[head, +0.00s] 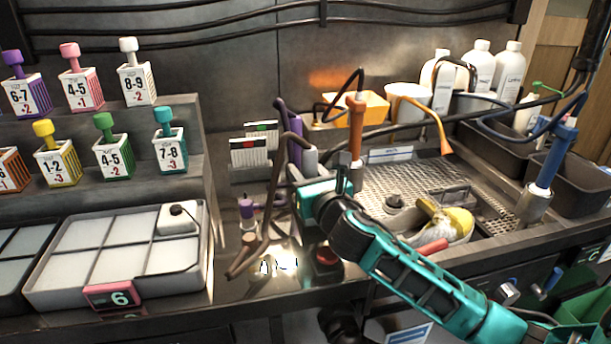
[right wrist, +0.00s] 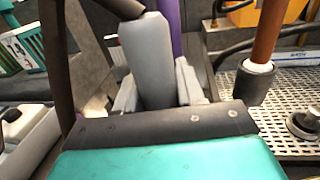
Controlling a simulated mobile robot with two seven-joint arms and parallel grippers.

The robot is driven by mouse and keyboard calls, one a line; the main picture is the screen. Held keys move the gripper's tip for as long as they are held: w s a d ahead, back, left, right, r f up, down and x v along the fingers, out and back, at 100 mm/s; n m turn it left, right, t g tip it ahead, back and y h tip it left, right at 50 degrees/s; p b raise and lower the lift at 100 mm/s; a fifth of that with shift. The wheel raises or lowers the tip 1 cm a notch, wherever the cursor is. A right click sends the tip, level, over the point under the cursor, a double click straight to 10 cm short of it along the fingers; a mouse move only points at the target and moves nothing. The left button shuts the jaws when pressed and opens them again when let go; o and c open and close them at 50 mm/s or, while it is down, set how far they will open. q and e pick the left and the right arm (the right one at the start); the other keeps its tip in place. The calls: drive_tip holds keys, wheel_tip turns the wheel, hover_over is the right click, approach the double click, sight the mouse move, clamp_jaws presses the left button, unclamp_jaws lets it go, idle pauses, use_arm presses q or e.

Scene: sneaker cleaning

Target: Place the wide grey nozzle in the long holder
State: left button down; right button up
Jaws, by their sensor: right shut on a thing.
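My right gripper (head: 307,172) reaches in from the lower right on its teal arm, at the middle of the bench. It is shut on a pale grey block-like piece, which looks like the wide grey nozzle (right wrist: 146,58). In the right wrist view the nozzle stands nearly upright between the two light fingers. Its dark brown top meets a brown tube, and I cannot tell whether they are joined. A purple upright piece (head: 281,118) stands close behind the nozzle. I cannot tell which part is the long holder. My left gripper is not in view.
A grey compartment tray (head: 75,238) lies left. A red button (head: 326,256) sits in front.

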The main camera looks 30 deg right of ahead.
drive_tip(key=shift+r, duration=0.1)
drive_tip(key=o, duration=1.2)
drive_tip(key=shift+f, duration=0.2)
drive_tip(key=shift+c, duration=0.2)
drive_tip(key=shift+r, duration=0.1)
drive_tip(key=shift+s+r, duration=0.1)
drive_tip(key=s, duration=0.8)
drive_tip(key=s+a, duration=0.1)
drive_tip(key=s, duration=0.2)
drive_tip(key=shift+s+a, duration=0.1)
drive_tip(key=shift+s, duration=0.3)
